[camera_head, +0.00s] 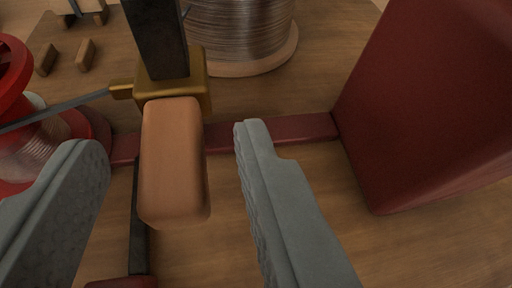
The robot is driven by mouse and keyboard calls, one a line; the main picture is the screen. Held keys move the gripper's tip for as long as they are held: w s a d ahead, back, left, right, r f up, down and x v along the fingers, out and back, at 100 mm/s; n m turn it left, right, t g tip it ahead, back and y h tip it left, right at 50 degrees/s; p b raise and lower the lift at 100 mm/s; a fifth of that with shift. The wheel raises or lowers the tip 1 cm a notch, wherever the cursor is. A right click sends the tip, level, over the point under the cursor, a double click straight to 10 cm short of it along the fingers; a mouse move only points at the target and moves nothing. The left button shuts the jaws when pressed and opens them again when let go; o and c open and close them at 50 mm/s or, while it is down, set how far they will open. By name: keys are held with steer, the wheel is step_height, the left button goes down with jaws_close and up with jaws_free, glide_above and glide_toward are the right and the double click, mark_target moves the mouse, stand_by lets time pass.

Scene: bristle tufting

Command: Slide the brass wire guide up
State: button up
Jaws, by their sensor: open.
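The brass wire guide (207,86) is a gold block around a dark upright post (157,38) in the upper left middle. A thin arm or wire runs left from its brass stub. An orange-brown rounded handle (173,160) sits in front of the guide, toward me, and appears joined to it. My gripper (172,140) is open, with one grey finger on each side of the handle. Both fingers look apart from it, and the right finger's gap is clear. The handle hides part of the guide's front.
A large dark red block (420,110) stands at the right, on a red bar (270,131) crossing behind. A wire spool (240,30) stands at the back. A red reel (12,75) is at the left edge. Small wooden pieces (85,55) lie at back left. Wooden tabletop (290,90) shows between them.

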steer(key=v, duration=1.7)
steer(key=shift+s, duration=0.15)
steer(key=shift+r, duration=0.1)
stand_by(0.3)
stand_by(0.3)
steer(key=s+d+r+m+t+h, duration=0.3)
steer(key=s+d+r+t, duration=0.1)
steer(key=s+d+r, duration=1.2)
step_height(320, 180, up, 2)
steer(key=shift+s+r+h, duration=0.1)
steer(key=shift+s+h, duration=0.3)
steer(key=shift+s, duration=0.55)
stand_by(0.5)
